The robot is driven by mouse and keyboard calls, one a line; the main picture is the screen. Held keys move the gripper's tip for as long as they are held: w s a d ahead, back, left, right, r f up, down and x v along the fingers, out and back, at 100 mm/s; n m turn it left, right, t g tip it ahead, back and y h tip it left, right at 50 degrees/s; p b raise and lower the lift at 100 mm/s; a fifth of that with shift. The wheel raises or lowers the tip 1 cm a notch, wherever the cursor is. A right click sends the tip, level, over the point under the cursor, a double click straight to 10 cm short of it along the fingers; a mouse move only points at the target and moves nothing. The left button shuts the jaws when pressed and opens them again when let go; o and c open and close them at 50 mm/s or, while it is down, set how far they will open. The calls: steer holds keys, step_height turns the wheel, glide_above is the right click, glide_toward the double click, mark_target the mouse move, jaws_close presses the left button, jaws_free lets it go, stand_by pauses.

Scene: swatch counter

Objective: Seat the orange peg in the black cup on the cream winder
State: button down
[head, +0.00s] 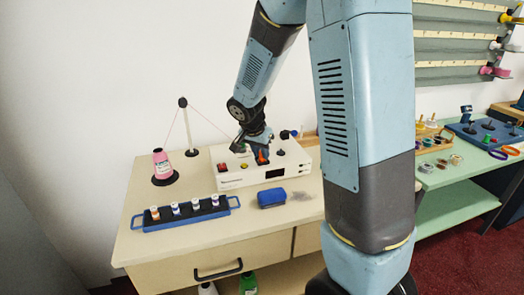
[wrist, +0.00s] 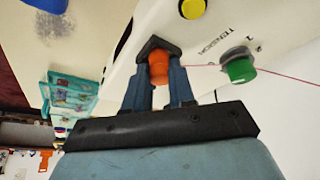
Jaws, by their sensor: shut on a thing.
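The cream winder (head: 235,180) is a box on the counter in the head view; its pale top fills much of the wrist view (wrist: 215,35). My gripper (head: 262,150) is over its top and is shut on the orange peg (wrist: 158,70), which shows between the fingers in the wrist view. The peg is also a small orange patch in the head view (head: 262,157). A dark shape lies at the fingertips around the peg; I cannot tell whether it is the black cup or part of the fingers. Whether the peg touches the winder is unclear.
A green knob (wrist: 240,70) and a yellow button (wrist: 192,8) are close to the gripper, with a pink thread running past. A pink cone (head: 162,167), a thread post (head: 188,130), a blue spool tray (head: 150,226) and a blue block (head: 272,198) stand on the counter.

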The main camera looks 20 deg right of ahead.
stand_by(0.3)
steer(key=c, duration=0.9)
jaws_free()
steer(key=shift+o, duration=0.2)
steer(key=v, duration=1.3)
steer(key=shift+r, duration=0.35)
steer(key=shift+s+a, duration=0.15)
steer(key=s+d+r+n+y, duration=0.1)
steer(key=s+r+n, duration=0.1)
steer(key=s, duration=0.6)
steer(key=s+d+r+n+t+y, duration=0.1)
steer(key=s+n, duration=0.3)
steer(key=s, duration=0.4)
steer(key=s+d+r+n+t+y, duration=0.1)
steer(key=s+d+r+n, duration=0.1)
steer(key=s, duration=0.6)
steer(key=shift+d+r+n, duration=0.4)
steer(key=shift+r+n, duration=0.1)
steer(key=shift+r, duration=0.4)
